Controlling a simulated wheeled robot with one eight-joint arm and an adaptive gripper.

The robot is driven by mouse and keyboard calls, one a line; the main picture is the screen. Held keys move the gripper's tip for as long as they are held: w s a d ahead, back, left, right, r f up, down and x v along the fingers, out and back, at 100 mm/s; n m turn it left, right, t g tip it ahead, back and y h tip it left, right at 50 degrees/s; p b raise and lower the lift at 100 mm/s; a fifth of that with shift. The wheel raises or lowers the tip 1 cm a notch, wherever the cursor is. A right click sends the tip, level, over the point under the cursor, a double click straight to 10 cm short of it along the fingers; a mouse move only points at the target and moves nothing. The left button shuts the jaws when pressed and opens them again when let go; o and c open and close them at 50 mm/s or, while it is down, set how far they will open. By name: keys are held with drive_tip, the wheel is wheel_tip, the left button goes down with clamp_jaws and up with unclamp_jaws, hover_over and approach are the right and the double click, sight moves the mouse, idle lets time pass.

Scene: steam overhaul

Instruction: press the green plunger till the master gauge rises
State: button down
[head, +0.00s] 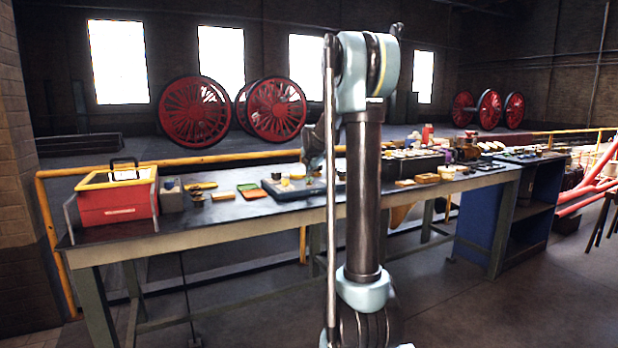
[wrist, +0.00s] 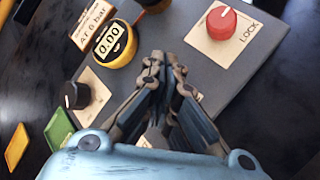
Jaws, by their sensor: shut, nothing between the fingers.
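In the wrist view, the round yellow gauge (wrist: 110,42) reads 0.00 and sits on a dark grey panel (wrist: 190,70). It is up and left of my gripper (wrist: 163,62), whose fingers are shut and empty over the panel. No green plunger can be made out; my fingers hide part of the panel, including most of a pale plate under them. In the head view the panel (head: 268,193) lies on the long workbench, and my arm covers its right part.
A red knob (wrist: 222,20) marked LOCK is at the upper right and a black knob (wrist: 76,95) at the left. A tan sign (wrist: 92,24) adjoins the gauge. Green (wrist: 59,130) and yellow (wrist: 16,146) pieces lie beside the panel. A red box (head: 117,200) stands at the bench's left end.

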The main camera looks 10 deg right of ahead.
drive_tip(key=shift+r, duration=1.65)
wheel_tip(320, 180, up, 5)
idle(0.6)
